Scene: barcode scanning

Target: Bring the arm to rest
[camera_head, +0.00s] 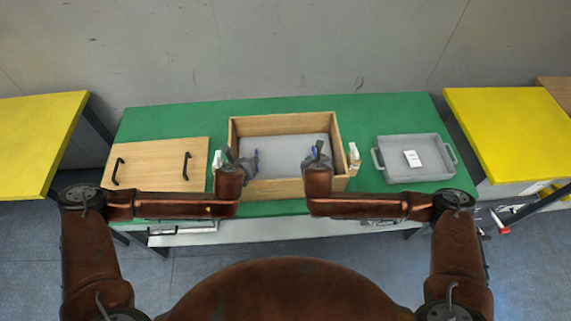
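My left gripper (241,160) and my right gripper (318,156) both hang over the wooden box (284,125), the left one at its left side and the right one toward its right side. Both are small and dark here, and their fingers do not show clearly enough to tell open from shut. Both arms are bent at the elbow, with their forearms pointing inward over the front of the green table (386,105). I see no object clearly held in either gripper.
A grey tray (450,166) holding a white item (412,158) stands on the right. A wooden board with black handles (150,155) lies on the left. Small white bottles stand left (217,160) and right (354,157) of the box. Yellow tables (35,130) (515,130) flank the green one.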

